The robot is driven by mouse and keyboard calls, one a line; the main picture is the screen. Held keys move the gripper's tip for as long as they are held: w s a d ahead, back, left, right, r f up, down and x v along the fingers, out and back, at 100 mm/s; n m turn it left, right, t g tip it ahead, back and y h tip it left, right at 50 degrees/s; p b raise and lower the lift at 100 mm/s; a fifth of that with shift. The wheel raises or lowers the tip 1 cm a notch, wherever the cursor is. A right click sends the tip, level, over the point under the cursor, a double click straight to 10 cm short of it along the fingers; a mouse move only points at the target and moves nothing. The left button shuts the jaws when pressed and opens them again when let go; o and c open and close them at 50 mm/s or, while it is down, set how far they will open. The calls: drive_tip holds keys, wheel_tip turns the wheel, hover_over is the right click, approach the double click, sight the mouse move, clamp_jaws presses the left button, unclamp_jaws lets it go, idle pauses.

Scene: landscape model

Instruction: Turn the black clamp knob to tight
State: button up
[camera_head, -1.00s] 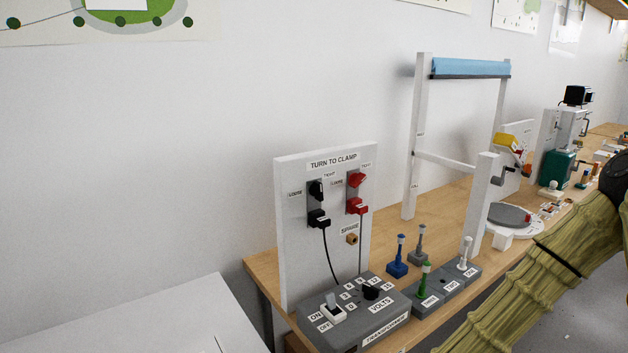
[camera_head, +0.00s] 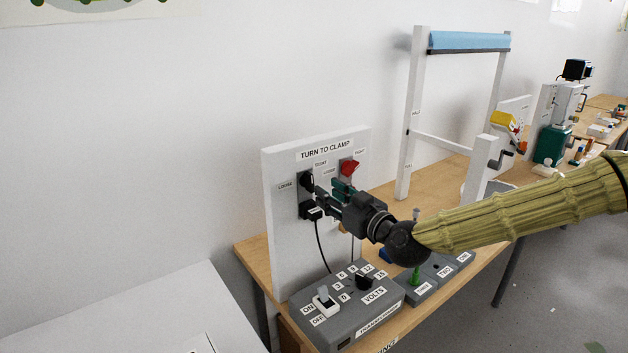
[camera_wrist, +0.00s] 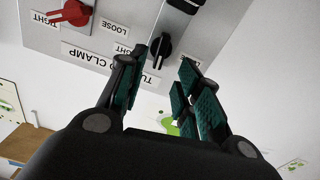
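The black clamp knob (camera_head: 307,181) is at the upper left of the white "TURN TO CLAMP" panel (camera_head: 282,240), with LOOSE and TIGHT labels by it. It also shows in the wrist view (camera_wrist: 160,47), upside down, with a white mark on its handle. My gripper (camera_head: 328,190) is in front of the panel, just right of the knob in the head view. In the wrist view my gripper (camera_wrist: 165,62) is open, with teal pads apart and the knob beyond the gap between the tips. I cannot tell whether a pad touches it.
A red knob (camera_head: 348,168) sits right of the black one; it also shows in the wrist view (camera_wrist: 72,14). A black plug (camera_head: 310,211) with a cable is below the black knob. The transformer box (camera_head: 345,310) stands at the panel's foot.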

sight(312, 183)
drive_tip(key=shift+p+x, duration=1.2)
drive_tip(key=shift+x, duration=2.45)
clamp_jaws()
